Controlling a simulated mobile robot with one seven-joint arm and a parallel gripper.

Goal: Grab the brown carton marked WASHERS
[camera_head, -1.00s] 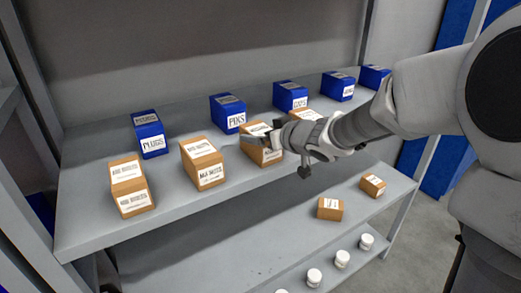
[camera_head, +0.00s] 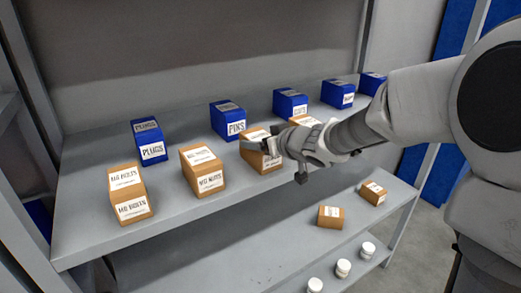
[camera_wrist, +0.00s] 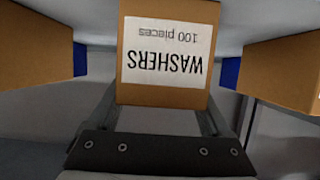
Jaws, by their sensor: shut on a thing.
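The brown carton marked WASHERS (camera_wrist: 167,95) fills the upper middle of the wrist view, its white label upside down there. In the head view the carton (camera_head: 256,158) stands on the upper shelf, third from the left in the front row, partly hidden by my gripper. My gripper (camera_head: 268,146) is at the carton's front right side. In the wrist view the gripper (camera_wrist: 160,112) is shut on the carton, with a finger at each side of its lower part in the picture.
Brown cartons marked M6 BOLTS (camera_head: 130,195) and M6 NUTS (camera_head: 203,171) stand to the left. Another brown carton (camera_head: 302,119) stands close on the right. Blue boxes (camera_head: 228,120) line the back. The lower shelf (camera_head: 240,262) holds small cartons (camera_head: 330,217) and white jars (camera_head: 343,268).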

